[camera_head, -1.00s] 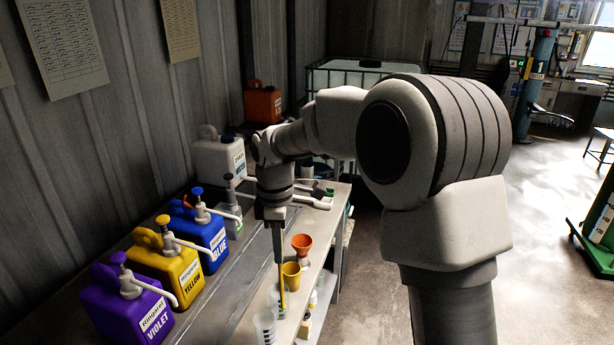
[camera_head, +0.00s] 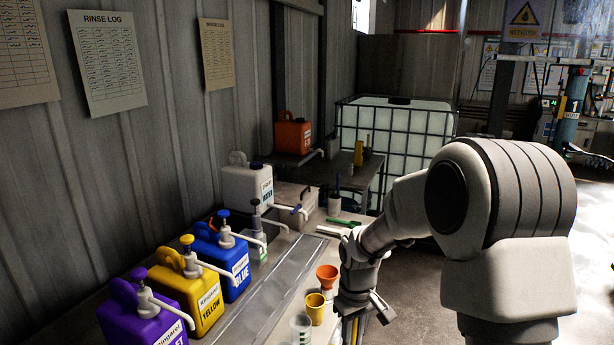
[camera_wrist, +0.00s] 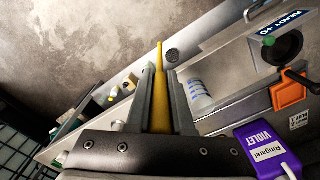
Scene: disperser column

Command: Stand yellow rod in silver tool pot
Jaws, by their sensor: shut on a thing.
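My gripper (camera_wrist: 160,100) is shut on the yellow rod (camera_wrist: 159,85), which sticks out beyond the fingertips in the wrist view. In the head view my gripper (camera_head: 352,328) is low, beside the yellow cup at the bench's right edge; only part of the rod shows there between the fingers. A small pale pot (camera_head: 334,207) with a blue-topped tool standing in it is at the far end of the bench, well away from my gripper. It may be the silver tool pot; I cannot tell for sure.
Violet (camera_head: 142,310), yellow (camera_head: 198,298) and blue (camera_head: 224,262) pump jugs line the bench's left side. An orange cup (camera_head: 327,277), a yellow cup (camera_head: 315,308) and a clear beaker (camera_head: 301,328) stand along the right. A green tool lies near the pot.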

